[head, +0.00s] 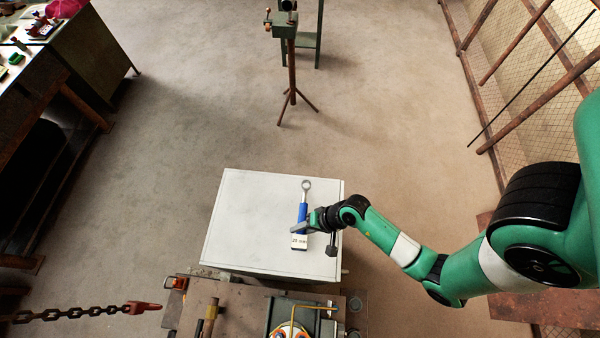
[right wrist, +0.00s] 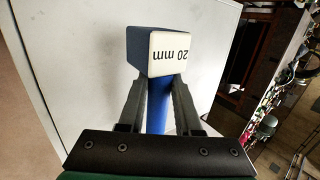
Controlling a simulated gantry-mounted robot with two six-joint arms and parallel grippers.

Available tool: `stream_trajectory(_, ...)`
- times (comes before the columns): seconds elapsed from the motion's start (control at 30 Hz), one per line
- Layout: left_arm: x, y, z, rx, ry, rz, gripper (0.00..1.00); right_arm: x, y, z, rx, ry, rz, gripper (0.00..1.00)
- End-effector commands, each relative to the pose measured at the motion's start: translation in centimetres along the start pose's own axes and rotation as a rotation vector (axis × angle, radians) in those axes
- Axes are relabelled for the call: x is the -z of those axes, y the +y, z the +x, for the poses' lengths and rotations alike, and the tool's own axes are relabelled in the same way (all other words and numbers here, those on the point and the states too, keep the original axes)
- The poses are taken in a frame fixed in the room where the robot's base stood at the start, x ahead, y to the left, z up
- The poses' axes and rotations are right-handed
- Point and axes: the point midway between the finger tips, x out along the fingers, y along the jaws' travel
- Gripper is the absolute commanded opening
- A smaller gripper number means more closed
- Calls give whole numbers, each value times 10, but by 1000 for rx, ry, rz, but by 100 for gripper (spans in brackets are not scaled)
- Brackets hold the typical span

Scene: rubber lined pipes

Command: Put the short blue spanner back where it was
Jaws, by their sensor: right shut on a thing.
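The short blue spanner (head: 302,212) has a grey ring head, a blue handle and a block end with a white "20 mm" label. In the head view it is over the white cabinet top (head: 250,215), ring end pointing away. My right gripper (head: 304,228) is shut on its blue handle. In the right wrist view the gripper's two fingers (right wrist: 157,90) flank the blue handle (right wrist: 157,105) just below the labelled block (right wrist: 170,52). I cannot tell whether the spanner touches the white top. My left gripper is not in view.
A cluttered workbench (head: 205,325) with a green device stands at the near edge. A chain with a red hook (head: 140,307) is at lower left. A dark bench (head: 40,90) is at far left, a pipe stand (head: 292,75) at the back. Most of the white top's left is clear.

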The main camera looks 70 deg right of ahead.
Motion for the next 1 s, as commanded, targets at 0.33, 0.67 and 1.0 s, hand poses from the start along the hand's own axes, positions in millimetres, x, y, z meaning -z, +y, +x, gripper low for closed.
stream_trajectory(0.33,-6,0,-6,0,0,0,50,3,16,33,-1,0,-1,0)
stream_trajectory(0.67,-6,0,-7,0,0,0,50,3,18,34,-2,-1,-1,38)
stream_trajectory(1.0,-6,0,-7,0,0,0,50,3,18,34,-1,0,-1,63)
